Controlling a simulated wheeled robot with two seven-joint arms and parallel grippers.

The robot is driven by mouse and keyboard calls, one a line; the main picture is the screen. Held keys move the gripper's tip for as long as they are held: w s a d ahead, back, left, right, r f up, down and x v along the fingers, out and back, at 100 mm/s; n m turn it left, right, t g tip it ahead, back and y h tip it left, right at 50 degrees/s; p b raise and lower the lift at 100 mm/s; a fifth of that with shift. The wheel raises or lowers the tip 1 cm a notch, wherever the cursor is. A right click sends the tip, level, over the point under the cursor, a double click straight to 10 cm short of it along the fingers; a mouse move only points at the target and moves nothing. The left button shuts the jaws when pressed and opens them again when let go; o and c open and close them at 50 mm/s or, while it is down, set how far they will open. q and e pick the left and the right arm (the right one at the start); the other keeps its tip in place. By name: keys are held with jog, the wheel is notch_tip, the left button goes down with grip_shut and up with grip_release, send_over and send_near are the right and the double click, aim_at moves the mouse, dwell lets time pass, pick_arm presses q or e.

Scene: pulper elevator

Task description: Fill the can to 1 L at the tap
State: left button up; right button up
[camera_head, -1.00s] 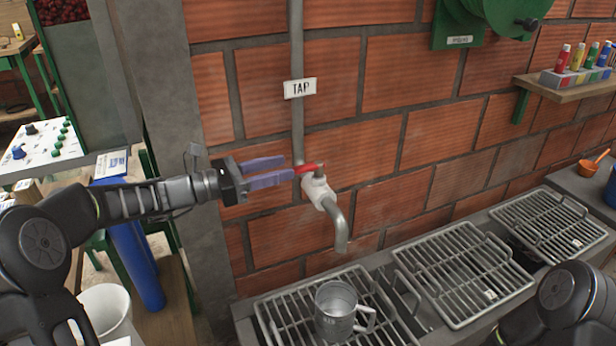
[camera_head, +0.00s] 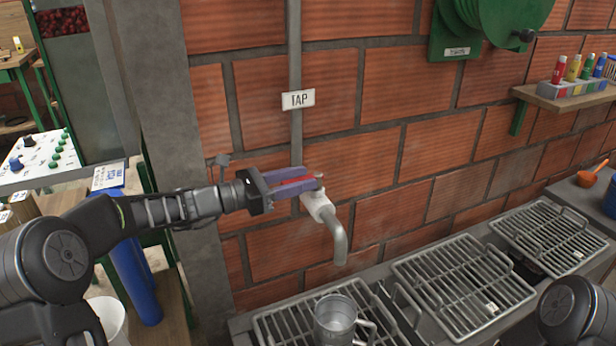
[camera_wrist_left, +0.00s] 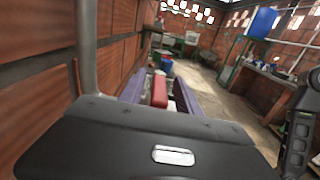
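The tap (camera_head: 318,205) is a white valve body with a grey bent spout on the brick wall, under a TAP sign (camera_head: 298,99). Its red lever (camera_head: 292,184) lies between the two purple fingers of my left gripper (camera_head: 293,183). The left wrist view also shows the red lever (camera_wrist_left: 159,91) between the fingers, with narrow gaps beside it, so the gripper looks open around it. The metal can (camera_head: 334,318) stands upright on the left grate, below the spout; its water level cannot be seen. My right gripper is out of view; only part of that arm shows at lower right.
Metal grates (camera_head: 462,285) line the ledge along the wall. A green reel (camera_head: 490,25) hangs above. A shelf (camera_head: 570,95) with coloured bottles is at upper right. A blue cylinder (camera_head: 135,275) and a white bucket (camera_head: 108,318) stand at left.

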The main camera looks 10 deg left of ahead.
pick_arm(q)
jog(key=shift+x, duration=1.1)
jog(key=shift+c, duration=0.2)
grip_shut()
dwell(0.5)
